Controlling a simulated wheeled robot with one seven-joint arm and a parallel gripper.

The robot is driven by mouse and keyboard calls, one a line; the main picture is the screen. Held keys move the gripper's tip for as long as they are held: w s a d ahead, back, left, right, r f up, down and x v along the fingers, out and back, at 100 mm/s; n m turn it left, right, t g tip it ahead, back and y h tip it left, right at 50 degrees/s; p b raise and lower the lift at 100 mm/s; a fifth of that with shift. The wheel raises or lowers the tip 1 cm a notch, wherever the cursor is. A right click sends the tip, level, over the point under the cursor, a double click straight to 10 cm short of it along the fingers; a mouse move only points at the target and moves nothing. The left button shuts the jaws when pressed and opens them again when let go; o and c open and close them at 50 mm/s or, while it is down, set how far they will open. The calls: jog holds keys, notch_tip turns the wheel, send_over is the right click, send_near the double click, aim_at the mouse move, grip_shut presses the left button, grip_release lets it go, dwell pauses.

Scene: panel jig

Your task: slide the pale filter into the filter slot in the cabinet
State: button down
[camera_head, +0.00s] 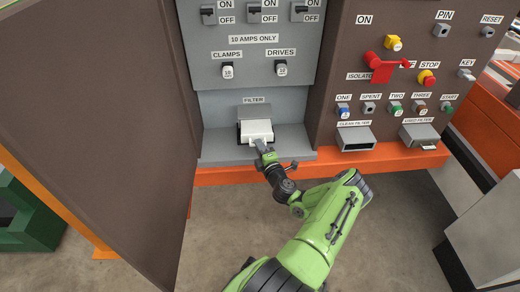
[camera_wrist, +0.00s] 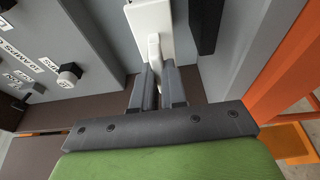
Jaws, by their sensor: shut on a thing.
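The pale filter (camera_head: 257,129) is a white block at the filter slot (camera_head: 241,131), under the FILTER label in the cabinet (camera_head: 222,104). In the wrist view the filter (camera_wrist: 150,22) has a pale handle sticking out toward me. My gripper (camera_head: 262,146) is shut on that handle; its two dark fingers (camera_wrist: 158,82) stand on either side of it. The filter lies at the slot's mouth, with part of it outside. How deep its far end sits is hidden.
The cabinet's open brown door (camera_head: 95,110) stands at left. A grey ledge (camera_head: 220,150) runs below the slot. At right are a CLEAN FILTER holder (camera_head: 356,142), a USED FILTER holder (camera_head: 420,140) with something pale in it, and a red isolator handle (camera_head: 382,70).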

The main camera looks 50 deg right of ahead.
aim_at(258, 132)
jog(key=shift+w+d+b, duration=0.35)
jog(key=shift+w+d, duration=1.4)
jog(key=shift+d, duration=0.05)
jog(key=shift+w+d, duration=0.25)
jog(key=shift+d, duration=0.2)
jog(key=shift+w+d, duration=0.25)
jog(key=shift+w+d, duration=0.5)
jog(key=shift+d, duration=0.15)
jog(key=c, duration=1.1)
grip_release()
jog(key=p+v, duration=0.5)
jog(key=v, duration=1)
jog(key=shift+s+a, duration=0.25)
jog(key=shift+a, duration=0.05)
